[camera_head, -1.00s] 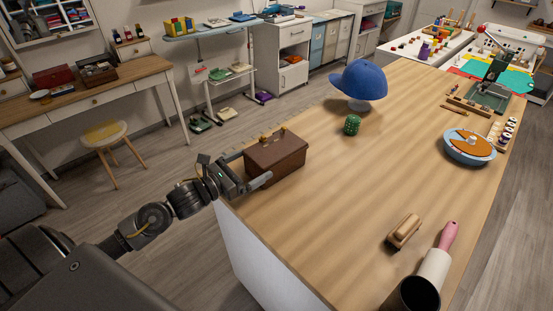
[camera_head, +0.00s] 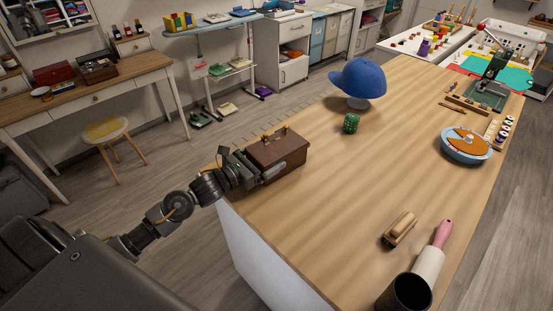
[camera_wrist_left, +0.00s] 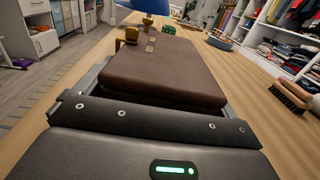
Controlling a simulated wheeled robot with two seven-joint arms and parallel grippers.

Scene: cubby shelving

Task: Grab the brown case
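The brown case (camera_head: 279,154) sits upright on the near left corner of the wooden table, with brass-coloured fittings on top. In the left wrist view the case (camera_wrist_left: 160,70) fills the middle, with its flat top facing up. My left gripper (camera_head: 254,164) is at the case's left end, with one finger along its near side. In the wrist view the fingers lie either side of the case and appear spread, with a small gap at the right. The far finger is mostly hidden in the head view. My right gripper is not in view.
A green dotted cylinder (camera_head: 351,123) and a blue cap on a stand (camera_head: 359,82) stand beyond the case. A wooden brush (camera_head: 400,229), a lint roller (camera_head: 431,262) and a black cup (camera_head: 405,293) are at the near right. The table's middle is clear.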

